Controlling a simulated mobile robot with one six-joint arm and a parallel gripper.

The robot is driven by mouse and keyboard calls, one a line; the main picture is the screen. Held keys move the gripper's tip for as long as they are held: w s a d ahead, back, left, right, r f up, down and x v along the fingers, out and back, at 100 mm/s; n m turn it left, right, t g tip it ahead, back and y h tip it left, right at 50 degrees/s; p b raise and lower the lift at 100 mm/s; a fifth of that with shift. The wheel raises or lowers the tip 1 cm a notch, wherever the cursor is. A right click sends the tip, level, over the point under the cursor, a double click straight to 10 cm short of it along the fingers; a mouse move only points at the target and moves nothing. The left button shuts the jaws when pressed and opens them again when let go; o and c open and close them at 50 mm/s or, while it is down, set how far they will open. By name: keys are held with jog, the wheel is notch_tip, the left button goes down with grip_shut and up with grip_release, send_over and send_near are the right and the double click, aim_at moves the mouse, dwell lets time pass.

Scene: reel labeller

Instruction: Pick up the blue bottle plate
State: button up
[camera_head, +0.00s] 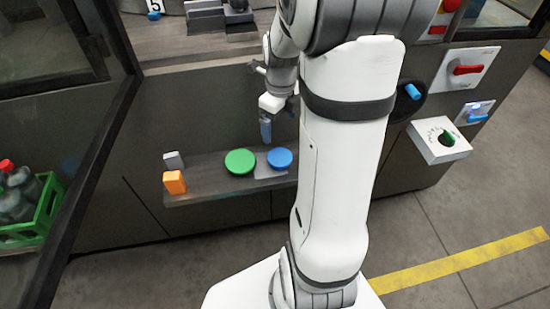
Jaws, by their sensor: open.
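The blue bottle plate is most likely the flat blue disc (280,158) lying on the right part of the low shelf (215,185). A similar green disc (239,161) lies just to its left. My gripper (270,126) hangs above the shelf, a little above and left of the blue disc in the picture. It is open and apart from both discs. The fingers are small in view and partly hidden by my wrist, and I see nothing held between them.
An orange block (174,183) and a grey block (173,160) stand at the shelf's left end. A white dial box (439,140) and red and blue switches are on the right. A green crate (40,213) with bottles is at left, beyond a dark frame (100,150).

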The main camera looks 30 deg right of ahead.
notch_tip(320, 180, down, 15)
jog(key=shift+r+b, duration=0.2)
jog(key=shift+b, duration=1.05)
jog(key=c, duration=1.1)
jog(key=shift+r, duration=0.2)
notch_tip(320, 180, up, 17)
jog(key=p, duration=0.3)
notch_tip(320, 180, up, 10)
jog(key=r+p, duration=0.1)
jog(key=p, duration=0.9)
send_over(279, 156)
jog(key=shift+f, duration=0.25)
